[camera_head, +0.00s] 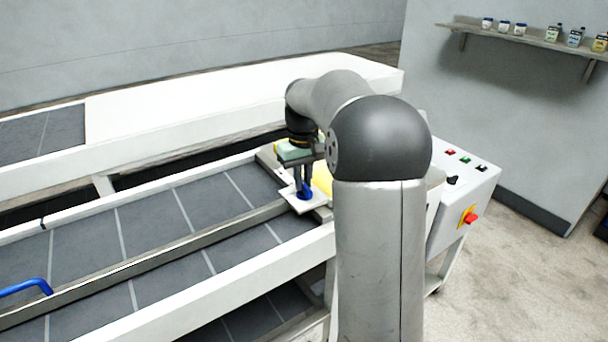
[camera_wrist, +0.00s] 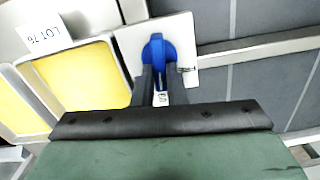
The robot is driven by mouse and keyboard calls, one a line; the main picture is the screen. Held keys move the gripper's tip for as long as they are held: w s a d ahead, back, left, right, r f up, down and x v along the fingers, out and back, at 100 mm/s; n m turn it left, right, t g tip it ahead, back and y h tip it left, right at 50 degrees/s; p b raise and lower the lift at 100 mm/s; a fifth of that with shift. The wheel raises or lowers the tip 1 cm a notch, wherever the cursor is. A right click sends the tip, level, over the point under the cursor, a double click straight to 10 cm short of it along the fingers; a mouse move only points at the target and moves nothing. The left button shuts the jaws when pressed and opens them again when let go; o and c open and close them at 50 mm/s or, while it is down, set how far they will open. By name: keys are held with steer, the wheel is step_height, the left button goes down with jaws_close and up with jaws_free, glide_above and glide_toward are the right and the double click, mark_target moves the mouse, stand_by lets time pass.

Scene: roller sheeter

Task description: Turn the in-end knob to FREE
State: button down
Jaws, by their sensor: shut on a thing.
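The blue in-end knob (camera_head: 304,191) stands on a white plate (camera_head: 298,205) at the right end of the conveyor. In the wrist view the knob (camera_wrist: 156,55) is a blue disc with a raised grip bar on the white plate (camera_wrist: 128,46). My gripper (camera_head: 303,182) reaches down over it from above. In the wrist view the dark fingers of my gripper (camera_wrist: 160,78) are on both sides of the knob's bar and shut on it. Small lettering shows at the right of the knob and between the fingers; most of it is hidden or too small to read.
Yellow panels (camera_wrist: 75,78) and a "LOT 76" label (camera_wrist: 42,38) lie left of the plate. A metal rail (camera_head: 150,262) runs along the grey conveyor. A control box (camera_head: 470,190) with buttons stands at the right. A blue handle (camera_head: 28,287) is at the far left.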

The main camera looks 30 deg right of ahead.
steer(key=n, duration=0.2)
steer(key=n+p, duration=0.1)
steer(key=n, duration=0.2)
steer(key=shift+a+r+n, duration=0.1)
steer(key=shift+a+n, duration=0.15)
steer(key=shift+n, duration=0.05)
steer(key=n, duration=0.2)
steer(key=n+p, duration=0.1)
steer(key=n, duration=0.1)
steer(key=shift+s+a+n, duration=0.15)
steer(key=shift+n, duration=0.25)
steer(key=c, duration=1.5)
jaws_free()
steer(key=shift+o, duration=0.2)
step_height(320, 180, up, 17)
steer(key=shift+r, duration=0.15)
